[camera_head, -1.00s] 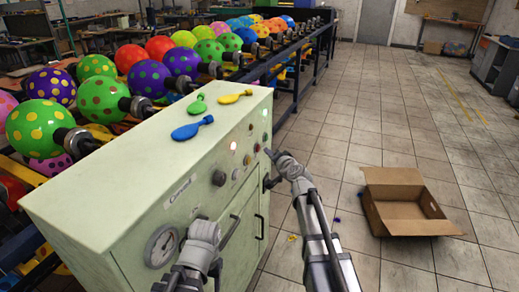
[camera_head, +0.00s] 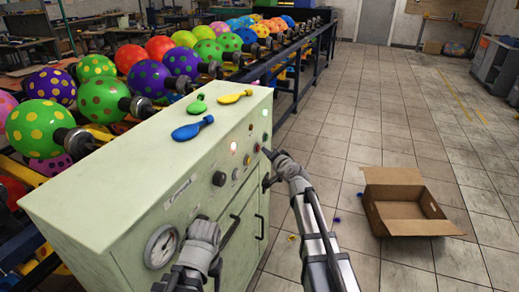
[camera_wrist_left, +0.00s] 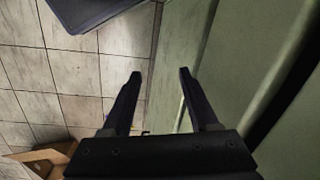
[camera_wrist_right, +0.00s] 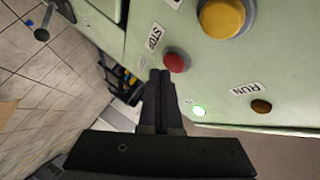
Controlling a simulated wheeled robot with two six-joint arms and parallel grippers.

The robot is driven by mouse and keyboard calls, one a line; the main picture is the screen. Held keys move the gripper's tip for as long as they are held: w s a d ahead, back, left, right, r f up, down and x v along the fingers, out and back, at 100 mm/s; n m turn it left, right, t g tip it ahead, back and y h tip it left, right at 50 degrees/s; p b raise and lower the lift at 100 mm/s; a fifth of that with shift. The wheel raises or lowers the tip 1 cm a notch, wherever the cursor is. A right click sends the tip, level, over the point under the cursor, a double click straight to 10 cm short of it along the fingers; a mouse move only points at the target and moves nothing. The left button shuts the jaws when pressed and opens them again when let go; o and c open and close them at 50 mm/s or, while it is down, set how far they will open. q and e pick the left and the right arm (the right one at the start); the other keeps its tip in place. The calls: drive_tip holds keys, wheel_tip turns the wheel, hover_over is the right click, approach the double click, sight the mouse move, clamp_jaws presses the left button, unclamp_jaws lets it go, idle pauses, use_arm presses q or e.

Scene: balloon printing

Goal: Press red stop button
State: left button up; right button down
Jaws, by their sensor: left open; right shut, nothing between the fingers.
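The red stop button (camera_wrist_right: 177,61) sits on the pale green control cabinet (camera_head: 120,190), beside a "STOP" label (camera_wrist_right: 155,36). My right gripper (camera_wrist_right: 160,73) is shut and empty, with its fingertips just beside and below the red button in the right wrist view. I cannot tell whether they touch it. In the head view the right gripper (camera_head: 268,152) is at the cabinet's front panel, partly covering the buttons. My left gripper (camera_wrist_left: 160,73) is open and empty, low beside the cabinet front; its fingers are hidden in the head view.
Flat balloons (camera_head: 192,129) lie on the cabinet top.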

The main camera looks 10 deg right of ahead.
drive_tip(key=shift+w+a, duration=0.35)
drive_tip(key=shift+a, duration=0.1)
idle(1.0)
drive_tip(key=shift+d, duration=0.1)
drive_tip(key=shift+s+d, duration=0.6)
drive_tip(key=shift+d, duration=0.15)
drive_tip(key=s+d, duration=0.3)
drive_tip(key=d, duration=0.2)
drive_tip(key=shift+s, duration=0.2)
idle(0.3)
